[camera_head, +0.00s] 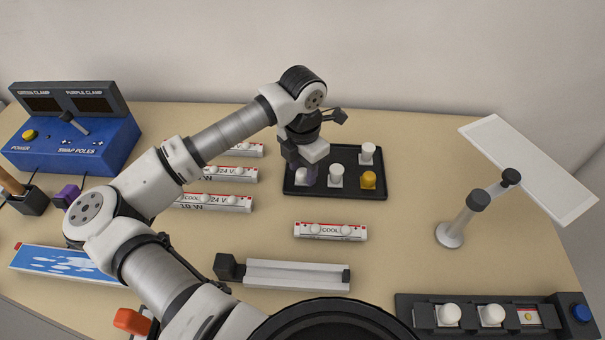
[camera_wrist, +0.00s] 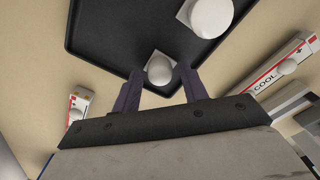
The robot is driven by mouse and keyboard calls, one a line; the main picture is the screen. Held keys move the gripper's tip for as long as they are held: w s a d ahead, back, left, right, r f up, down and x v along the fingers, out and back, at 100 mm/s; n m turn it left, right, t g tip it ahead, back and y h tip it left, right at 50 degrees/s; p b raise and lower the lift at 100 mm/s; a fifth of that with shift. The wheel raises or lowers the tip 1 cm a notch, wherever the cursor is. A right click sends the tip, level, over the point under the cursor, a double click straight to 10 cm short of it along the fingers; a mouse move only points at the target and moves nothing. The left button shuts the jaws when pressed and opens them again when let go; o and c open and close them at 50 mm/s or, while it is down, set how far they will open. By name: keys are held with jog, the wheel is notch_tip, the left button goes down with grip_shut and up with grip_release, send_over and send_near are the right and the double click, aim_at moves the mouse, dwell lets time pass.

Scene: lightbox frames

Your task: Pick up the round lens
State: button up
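A white domed piece, which looks like a round lens (camera_wrist: 160,68), sits at the front-left corner of a black tray (camera_wrist: 115,40). In the head view this lens (camera_head: 302,177) is partly covered by my gripper (camera_head: 307,170). My gripper is low over that corner. In the wrist view my gripper (camera_wrist: 158,86) has its two dark purple fingers spread apart, with the lens showing between their tips. Whether the fingers touch it cannot be told.
The tray also holds white domed pieces (camera_head: 336,175) (camera_head: 367,153) and a yellow one (camera_head: 368,180). A COOL strip (camera_head: 330,232) and a grey rail (camera_head: 297,275) lie in front. A lamp (camera_head: 463,220) stands right. Several strips lie left of the tray.

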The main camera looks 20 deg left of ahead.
aim_at(303, 171)
jog(key=c, duration=0.8)
jog(key=shift+o, duration=0.2)
jog(key=shift+r, duration=0.1)
notch_tip(303, 171, up, 20)
jog(key=b, duration=0.4)
